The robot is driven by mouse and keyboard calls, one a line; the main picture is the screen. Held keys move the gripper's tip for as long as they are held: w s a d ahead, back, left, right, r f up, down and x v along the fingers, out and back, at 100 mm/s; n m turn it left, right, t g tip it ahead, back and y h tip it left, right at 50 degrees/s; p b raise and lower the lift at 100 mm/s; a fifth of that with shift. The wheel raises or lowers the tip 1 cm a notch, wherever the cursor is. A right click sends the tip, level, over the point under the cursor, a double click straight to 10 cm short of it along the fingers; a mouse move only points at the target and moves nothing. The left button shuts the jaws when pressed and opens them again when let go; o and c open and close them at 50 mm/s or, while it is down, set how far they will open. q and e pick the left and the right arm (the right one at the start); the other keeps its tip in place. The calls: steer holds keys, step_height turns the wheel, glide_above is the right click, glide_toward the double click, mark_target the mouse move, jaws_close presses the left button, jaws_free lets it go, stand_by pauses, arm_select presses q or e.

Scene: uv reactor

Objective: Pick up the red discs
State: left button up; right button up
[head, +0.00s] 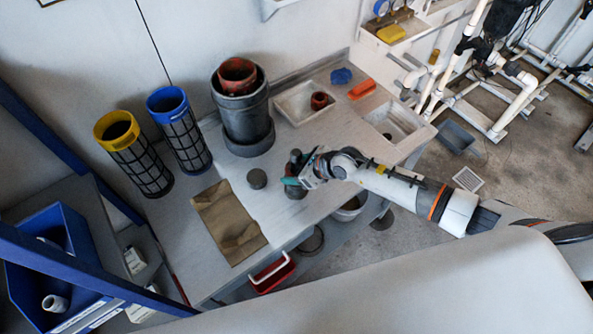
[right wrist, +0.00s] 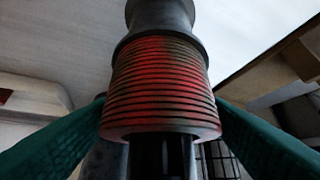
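A stack of red, ribbed discs (right wrist: 160,90) fills the middle of the right wrist view. The discs are worn, with dark patches, and sit around a dark grey core whose wider collar (right wrist: 160,22) shows above them. My right gripper (right wrist: 160,118) has a green finger on each side of the stack. No gap shows at either side, but the stack hides the fingertips, so firm contact is unclear. In the head view my right gripper (head: 291,181) is at a small dark object with a reddish part (head: 296,192), near the worktable's right side. My left gripper is not in view.
The worktable (head: 325,198) carries a grey pot (head: 243,112), yellow-topped (head: 140,160) and blue-topped (head: 183,135) mesh cylinders, a brown cloth (head: 226,222) and a small dark disc (head: 257,178). A sink tray (head: 297,105) holds a red ring. Blue bins (head: 30,285) stand at the left.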

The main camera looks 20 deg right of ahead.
steer(key=c, duration=0.8)
steer(key=shift+o, duration=0.2)
